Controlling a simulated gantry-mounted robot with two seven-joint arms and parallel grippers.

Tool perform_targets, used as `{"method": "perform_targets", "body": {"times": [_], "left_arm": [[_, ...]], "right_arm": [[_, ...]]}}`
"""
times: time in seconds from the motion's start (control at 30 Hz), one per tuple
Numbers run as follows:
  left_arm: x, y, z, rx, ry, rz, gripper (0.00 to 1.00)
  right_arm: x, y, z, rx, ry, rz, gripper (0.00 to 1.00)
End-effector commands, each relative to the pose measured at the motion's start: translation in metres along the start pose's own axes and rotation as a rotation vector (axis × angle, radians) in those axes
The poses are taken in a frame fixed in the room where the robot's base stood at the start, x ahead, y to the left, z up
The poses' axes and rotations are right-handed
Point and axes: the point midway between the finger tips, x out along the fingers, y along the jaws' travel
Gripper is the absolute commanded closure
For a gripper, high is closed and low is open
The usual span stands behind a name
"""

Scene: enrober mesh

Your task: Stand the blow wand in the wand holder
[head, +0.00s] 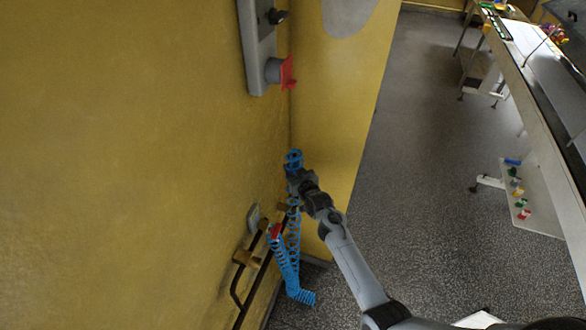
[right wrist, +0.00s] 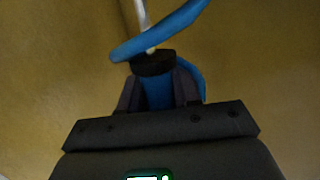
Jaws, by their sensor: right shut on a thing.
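The blow wand has a blue grip (right wrist: 157,94), a black collar and a thin silver tube that shows at the top of the right wrist view. My right gripper (head: 299,180) is shut on the blue grip, close to the yellow wall corner; its fingers (right wrist: 158,88) stand on both sides of the grip. A blue coiled hose (head: 285,262) hangs below the gripper in the head view, and a blue loop crosses in front of the wand in the wrist view. A small grey bracket (head: 254,217) on the wall may be the wand holder; I cannot tell. My left gripper is not in view.
A dark pipe (head: 238,292) with brass-coloured fittings runs along the lower wall by the hose. A grey control box (head: 258,45) with a red-flanged knob (head: 287,73) is above. A long bench line (head: 545,110) stands at the right, with open grey floor (head: 415,150) between.

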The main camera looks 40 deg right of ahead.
Motion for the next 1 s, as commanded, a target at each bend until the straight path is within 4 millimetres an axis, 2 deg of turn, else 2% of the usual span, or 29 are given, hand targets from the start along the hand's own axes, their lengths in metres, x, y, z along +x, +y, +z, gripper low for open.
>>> {"method": "perform_targets", "body": {"times": [1.0], "left_arm": [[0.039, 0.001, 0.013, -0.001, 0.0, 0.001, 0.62]], "right_arm": [[0.008, 0.0, 0.051, 0.0, 0.002, 0.0, 1.0]]}}
